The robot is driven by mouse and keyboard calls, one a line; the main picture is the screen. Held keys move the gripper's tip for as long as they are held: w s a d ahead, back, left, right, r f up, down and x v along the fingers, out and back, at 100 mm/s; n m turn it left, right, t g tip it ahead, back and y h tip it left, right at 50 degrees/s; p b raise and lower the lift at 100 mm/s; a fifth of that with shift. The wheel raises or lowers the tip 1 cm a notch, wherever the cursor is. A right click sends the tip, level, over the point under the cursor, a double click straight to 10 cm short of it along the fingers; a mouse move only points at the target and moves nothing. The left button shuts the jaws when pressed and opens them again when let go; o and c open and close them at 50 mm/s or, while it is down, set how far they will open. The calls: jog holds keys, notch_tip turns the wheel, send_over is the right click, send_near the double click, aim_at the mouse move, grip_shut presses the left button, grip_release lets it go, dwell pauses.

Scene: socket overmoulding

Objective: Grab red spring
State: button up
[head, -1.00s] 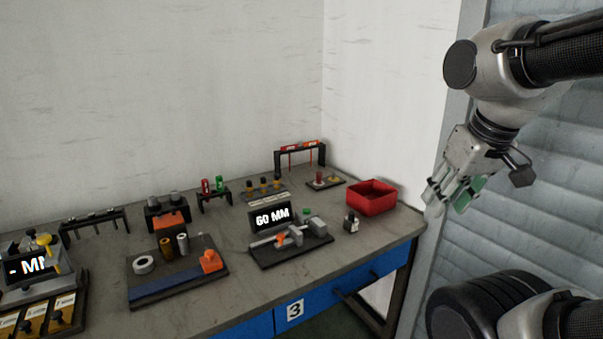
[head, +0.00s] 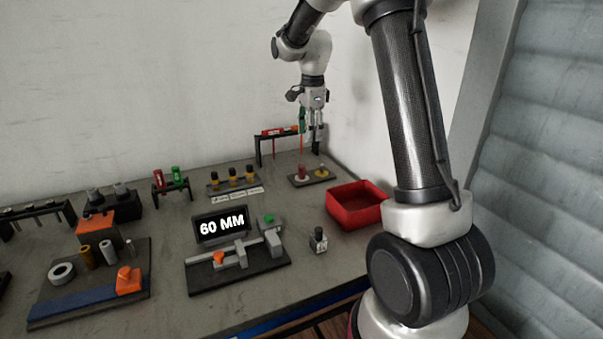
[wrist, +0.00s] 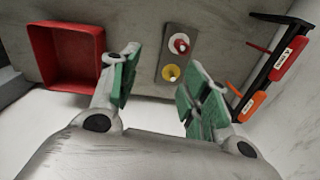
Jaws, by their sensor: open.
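The red spring (head: 302,170) appears to be the small red piece standing on a dark plate (head: 298,182) at the back right of the bench. A yellow piece (head: 321,172) stands beside it on the same plate. In the wrist view the red spring (wrist: 179,43) and the yellow piece (wrist: 170,72) show from above, between my fingers. My gripper (head: 311,142) points down above the plate, open and empty. Its green-padded fingers (wrist: 163,68) are spread wide in the wrist view and touch neither piece.
A black rack (head: 259,152) with red and orange tools stands close behind the gripper. A red bin (head: 334,208) is to the right of the plate. A 60 MM gauge (head: 240,276) and a small bottle (head: 318,241) are in front. The wall is close behind.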

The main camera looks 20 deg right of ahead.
aim_at(303, 169)
jog(key=w+f+m, duration=0.1)
jog(key=w+f, duration=0.1)
jog(key=f, duration=0.4)
jog(key=w+f+m, duration=0.2)
jog(key=f, duration=0.3)
jog(key=w+f+m, duration=0.2)
jog(key=f, duration=0.4)
jog(key=shift+w+d+f+g, duration=0.1)
jog(key=shift+d+f+g, duration=0.2)
jog(key=shift+f+g, duration=0.1)
jog(key=c, duration=1)
